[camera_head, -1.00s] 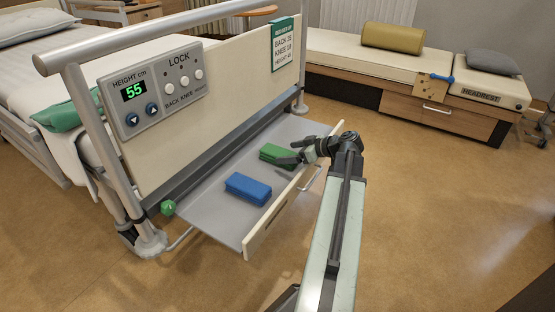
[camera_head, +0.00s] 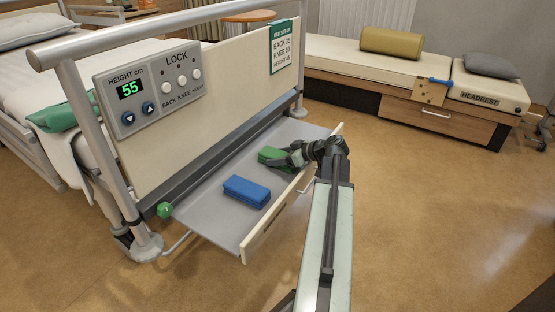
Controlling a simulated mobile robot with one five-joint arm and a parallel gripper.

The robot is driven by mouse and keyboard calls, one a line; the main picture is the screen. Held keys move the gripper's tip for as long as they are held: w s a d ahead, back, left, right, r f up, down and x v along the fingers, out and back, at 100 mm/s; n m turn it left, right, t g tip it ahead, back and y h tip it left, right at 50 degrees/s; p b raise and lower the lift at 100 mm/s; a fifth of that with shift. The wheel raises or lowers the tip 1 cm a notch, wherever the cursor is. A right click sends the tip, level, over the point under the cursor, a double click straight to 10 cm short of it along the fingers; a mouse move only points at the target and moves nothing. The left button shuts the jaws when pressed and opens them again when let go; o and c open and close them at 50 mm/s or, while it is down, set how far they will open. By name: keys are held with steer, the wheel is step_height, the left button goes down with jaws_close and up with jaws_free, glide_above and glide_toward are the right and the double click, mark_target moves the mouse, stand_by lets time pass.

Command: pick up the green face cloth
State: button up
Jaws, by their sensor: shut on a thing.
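The green face cloth (camera_head: 272,153) is a folded block in the far part of the open drawer (camera_head: 213,212) under the bed's foot panel. My gripper (camera_head: 284,160) reaches over the drawer's front and is shut on the cloth, its fingers covering the cloth's right part. Whether the cloth touches the drawer floor is hard to tell.
A blue folded cloth (camera_head: 247,191) lies in the drawer, nearer and left of my gripper. The drawer front (camera_head: 272,226) stands up under my arm. The bed panel (camera_head: 205,118) rises behind the drawer. Open floor (camera_head: 440,220) is on the right.

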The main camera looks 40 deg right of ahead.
mark_target(279, 154)
step_height(279, 154, up, 10)
steer(key=p, duration=1)
steer(key=shift+r, duration=0.15)
